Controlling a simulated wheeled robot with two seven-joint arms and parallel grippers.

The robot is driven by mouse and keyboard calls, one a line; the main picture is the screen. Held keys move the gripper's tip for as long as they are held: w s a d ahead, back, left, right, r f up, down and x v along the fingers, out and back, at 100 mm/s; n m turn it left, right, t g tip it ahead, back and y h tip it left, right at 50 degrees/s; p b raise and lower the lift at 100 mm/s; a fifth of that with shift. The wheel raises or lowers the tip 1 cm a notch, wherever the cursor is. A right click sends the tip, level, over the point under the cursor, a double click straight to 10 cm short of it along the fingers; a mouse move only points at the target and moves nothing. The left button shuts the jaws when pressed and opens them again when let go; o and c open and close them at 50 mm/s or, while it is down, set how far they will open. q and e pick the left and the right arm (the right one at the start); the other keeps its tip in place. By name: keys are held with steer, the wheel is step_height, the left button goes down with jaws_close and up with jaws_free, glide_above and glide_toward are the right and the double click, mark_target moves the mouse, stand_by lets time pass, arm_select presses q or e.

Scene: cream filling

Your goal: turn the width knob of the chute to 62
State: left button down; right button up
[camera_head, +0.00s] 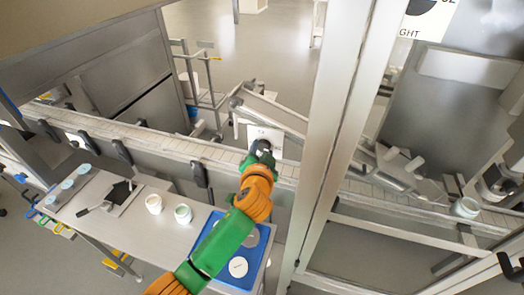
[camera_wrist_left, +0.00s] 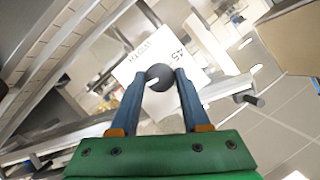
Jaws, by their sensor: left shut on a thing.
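The width knob (camera_wrist_left: 160,76) is a dark round knob on a white plate (camera_wrist_left: 136,66); a small light mark shows on it. The plate (camera_head: 279,135) also shows in the head view, beside the conveyor. The number 45 is printed on the plate, upside down in the wrist view, with small lettering beside it. My left gripper (camera_wrist_left: 160,82) is shut on the knob, one blue finger on each side. In the head view, my left gripper (camera_head: 263,152) is at the plate and mostly covers the knob. My right gripper is not in view.
The conveyor (camera_head: 200,152) runs behind my left arm. A metal post (camera_head: 335,125) stands close to its right. A table (camera_head: 130,228) at the left holds cups (camera_head: 153,203) and a blue tray (camera_head: 262,243) under my arm. Another cup (camera_head: 465,207) is on the conveyor at right.

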arm_select(q)
steer(key=shift+r, duration=0.15)
steer(key=shift+c, duration=2.3)
jaws_free()
steer(key=shift+o, duration=0.4)
steer(key=shift+w, duration=0.1)
steer(key=b+v, duration=0.1)
steer(key=v, duration=0.6)
